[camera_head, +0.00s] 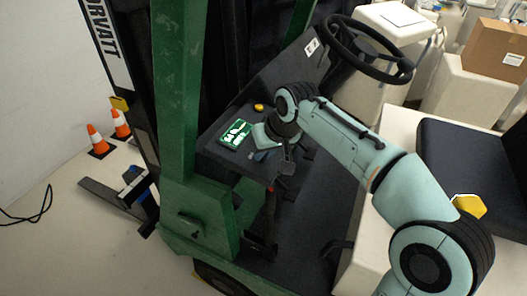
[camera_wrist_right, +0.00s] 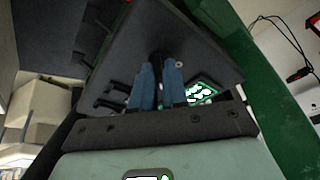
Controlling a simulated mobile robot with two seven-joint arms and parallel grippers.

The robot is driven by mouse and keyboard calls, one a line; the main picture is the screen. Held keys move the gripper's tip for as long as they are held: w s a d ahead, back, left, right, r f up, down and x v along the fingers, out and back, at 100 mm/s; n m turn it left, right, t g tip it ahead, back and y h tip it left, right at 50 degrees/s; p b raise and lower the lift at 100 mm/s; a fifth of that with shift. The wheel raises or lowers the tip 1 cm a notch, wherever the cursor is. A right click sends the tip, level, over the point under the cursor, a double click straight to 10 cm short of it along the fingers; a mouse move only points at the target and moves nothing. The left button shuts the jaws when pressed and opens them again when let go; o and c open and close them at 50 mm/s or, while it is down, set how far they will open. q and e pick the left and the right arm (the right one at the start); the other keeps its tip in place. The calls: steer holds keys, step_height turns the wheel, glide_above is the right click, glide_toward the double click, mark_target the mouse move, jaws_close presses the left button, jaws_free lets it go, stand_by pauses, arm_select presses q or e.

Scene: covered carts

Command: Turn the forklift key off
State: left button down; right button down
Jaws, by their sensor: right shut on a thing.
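The forklift's dark dashboard panel (camera_head: 222,153) carries a lit green display (camera_head: 235,134). My right gripper (camera_head: 261,156) is at the panel just right of the display, with its arm reaching in from the right. In the right wrist view, its blue fingers (camera_wrist_right: 158,75) are shut on a small dark key (camera_wrist_right: 156,57) at the panel face. The fingers cover most of the key, so its turn angle cannot be told. The display also shows beside the fingers in the right wrist view (camera_wrist_right: 200,93). My left gripper is not in view.
The black steering wheel (camera_head: 368,50) stands above and right of the panel. A green mast post (camera_head: 178,90) rises left of it. A yellow button (camera_head: 259,107) sits behind the display. The dark seat (camera_head: 470,160) is at the right. Orange cones (camera_head: 97,139) stand at the far left.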

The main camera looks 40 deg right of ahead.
steer(key=n+y, duration=0.1)
steer(key=n, duration=0.2)
steer(key=shift+d+n, duration=0.1)
steer(key=shift+n, duration=0.3)
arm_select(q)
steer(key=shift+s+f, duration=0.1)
arm_select(e)
steer(key=shift+d+n+y, duration=0.1)
steer(key=shift+n+y, duration=0.6)
steer(key=shift+n, duration=1.6)
steer(key=c, duration=1.2)
jaws_free()
steer(key=shift+c, duration=0.2)
